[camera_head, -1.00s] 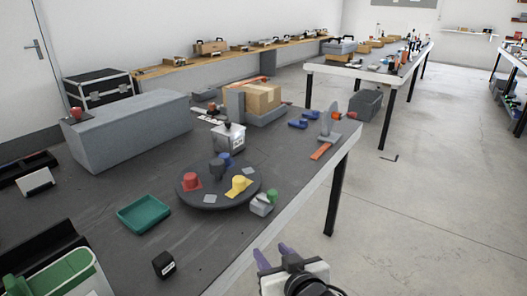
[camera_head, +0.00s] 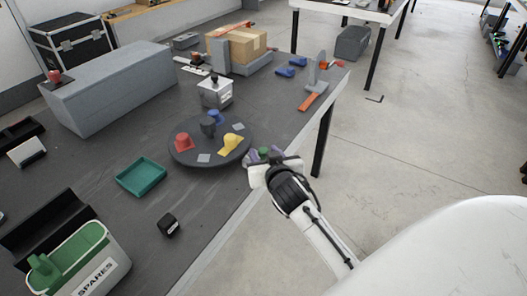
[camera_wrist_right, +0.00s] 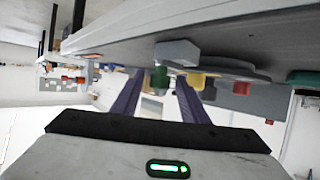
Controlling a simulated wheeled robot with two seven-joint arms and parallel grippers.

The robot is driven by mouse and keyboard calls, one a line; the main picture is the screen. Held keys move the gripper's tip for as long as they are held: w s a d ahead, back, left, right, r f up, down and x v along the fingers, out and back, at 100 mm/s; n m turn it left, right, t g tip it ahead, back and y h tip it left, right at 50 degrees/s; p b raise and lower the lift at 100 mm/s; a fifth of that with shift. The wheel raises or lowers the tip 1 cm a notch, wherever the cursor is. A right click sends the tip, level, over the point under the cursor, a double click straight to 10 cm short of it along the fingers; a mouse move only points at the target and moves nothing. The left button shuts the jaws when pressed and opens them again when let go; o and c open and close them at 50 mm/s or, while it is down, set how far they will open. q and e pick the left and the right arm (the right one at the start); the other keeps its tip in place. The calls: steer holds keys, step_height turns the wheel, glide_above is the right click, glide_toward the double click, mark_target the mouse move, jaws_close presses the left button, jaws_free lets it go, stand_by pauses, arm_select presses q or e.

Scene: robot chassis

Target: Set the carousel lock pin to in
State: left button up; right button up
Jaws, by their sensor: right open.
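The carousel is a dark round disc (camera_head: 184,155) on the table, bearing red, blue and yellow pieces and a dark central post. Beside its near right edge is a grey block (camera_wrist_right: 177,52) with a green knob, which seems to be the lock pin (camera_head: 264,151). The knob also shows in the right wrist view (camera_wrist_right: 160,79), sticking out from the block. My right gripper (camera_head: 265,154) is open, its purple fingers on either side of the knob. I cannot tell whether they touch it. The block is mostly hidden in the head view. My left gripper is not in view.
A teal tray (camera_head: 141,176) and a small black cube (camera_head: 168,225) lie left of the carousel. A white-grey box (camera_head: 215,93) stands behind it. An orange-handled tool (camera_head: 312,98) lies near the table's right edge. Open floor lies beyond that edge.

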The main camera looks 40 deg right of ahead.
steer(key=shift+w+d+f, duration=0.2)
steer(key=shift+w+f, duration=0.05)
steer(key=shift+w, duration=0.35)
jaws_close()
steer(key=w, duration=0.1)
steer(key=w+a, duration=0.1)
steer(key=w, duration=0.1)
steer(key=shift+a+b, duration=0.1)
steer(key=shift+b, duration=0.25)
steer(key=shift+a+r, duration=0.1)
steer(key=shift+c, duration=1.9)
jaws_free()
steer(key=o, duration=0.4)
steer(key=shift+w, duration=0.15)
